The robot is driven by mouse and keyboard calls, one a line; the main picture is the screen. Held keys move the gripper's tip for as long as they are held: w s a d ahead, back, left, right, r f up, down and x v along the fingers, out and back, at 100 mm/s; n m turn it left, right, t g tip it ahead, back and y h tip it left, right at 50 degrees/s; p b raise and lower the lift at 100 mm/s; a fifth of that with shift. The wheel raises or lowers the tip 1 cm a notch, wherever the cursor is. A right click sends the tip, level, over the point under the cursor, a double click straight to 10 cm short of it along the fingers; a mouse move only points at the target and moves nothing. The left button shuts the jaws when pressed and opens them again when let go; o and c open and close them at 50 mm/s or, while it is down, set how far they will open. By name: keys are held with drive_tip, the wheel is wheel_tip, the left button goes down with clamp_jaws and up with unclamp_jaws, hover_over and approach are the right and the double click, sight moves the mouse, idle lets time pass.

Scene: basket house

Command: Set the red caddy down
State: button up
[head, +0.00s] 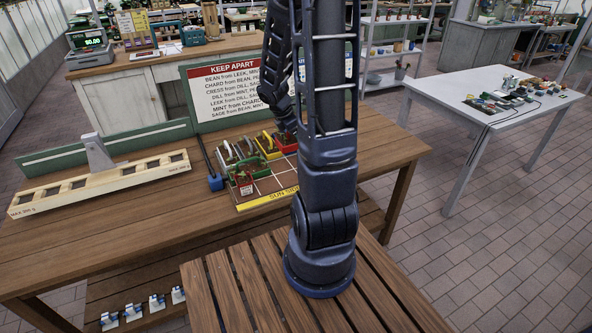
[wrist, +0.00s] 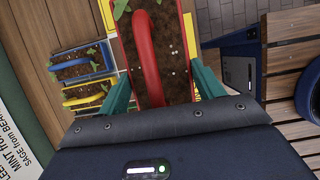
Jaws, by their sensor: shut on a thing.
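A red caddy (wrist: 178,25) with a curved red handle and dark soil fills the top middle of the wrist view. My gripper (wrist: 158,68) has its two green fingers on either side and is shut on the red caddy. In the head view the red caddy (head: 287,141) shows beside the yellow caddy (head: 268,150), partly hidden by my arm. I cannot tell whether its base touches the gridded board (head: 266,188) or is slightly above it. Part of the board is hidden behind my arm.
A blue caddy (wrist: 78,67) and the yellow caddy (wrist: 85,95) lie left of the red one in the wrist view. A green caddy (head: 244,180) is on the board. A "KEEP APART" sign (head: 232,88) stands behind. A long wooden holder (head: 100,184) lies at left.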

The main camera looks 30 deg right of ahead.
sight(281, 142)
wheel_tip(281, 142, down, 15)
drive_tip(key=shift+r, duration=0.1)
idle(0.7)
drive_tip(key=o, duration=1.1)
drive_tip(key=shift+o, duration=0.2)
drive_tip(key=v, duration=1.1)
drive_tip(key=shift+a+r, duration=0.3)
drive_tip(key=shift+r, duration=0.35)
drive_tip(key=s+a+r+m+t+y, duration=0.1)
drive_tip(key=s+a+r+m, duration=0.1)
drive_tip(key=s+r+m, duration=0.3)
drive_tip(key=s+a+r+m+t+y, duration=0.2)
drive_tip(key=s+r+m, duration=0.4)
drive_tip(key=r, duration=0.6)
drive_tip(key=s+a+r+m+t+y, duration=0.1)
drive_tip(key=s+a+r+m, duration=0.3)
drive_tip(key=r+m, duration=0.3)
drive_tip(key=shift+s+r+t, duration=0.3)
drive_tip(key=shift+s+r, duration=0.35)
drive_tip(key=shift+s, duration=0.15)
